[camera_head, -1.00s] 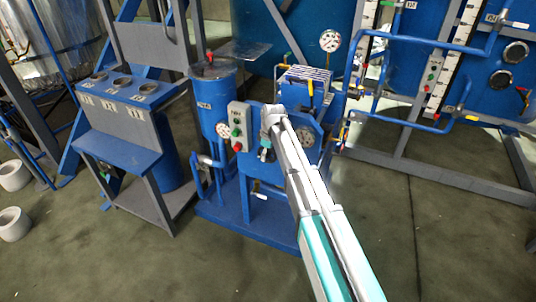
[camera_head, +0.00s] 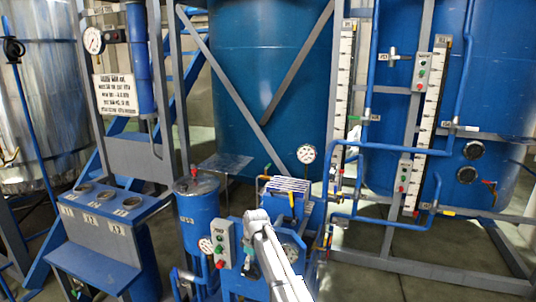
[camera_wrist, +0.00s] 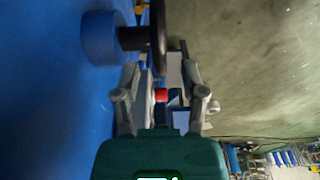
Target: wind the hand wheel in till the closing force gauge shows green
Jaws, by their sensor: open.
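In the wrist view a dark wheel (camera_wrist: 158,42), seen nearly edge-on, stands just beyond my gripper (camera_wrist: 160,82); it looks like the hand wheel. A dark shaft joins it to a blue round part (camera_wrist: 98,38). My gripper is open, its fingers spread, with nothing clearly held. In the head view my arm covers much of the blue press (camera_head: 312,215), and the fingers are mostly hidden. A white dial (camera_head: 306,154) stands above the press, and another dial (camera_head: 206,246) sits lower left; I cannot tell which is the closing force gauge, nor read either.
A grey button box (camera_head: 223,242) stands close left of my arm. A blue vessel (camera_head: 197,215) stands left of it, and a blue console (camera_head: 95,232) farther left. Pipes and level scales (camera_head: 430,125) fill the right. A red part (camera_wrist: 160,95) shows between the fingers.

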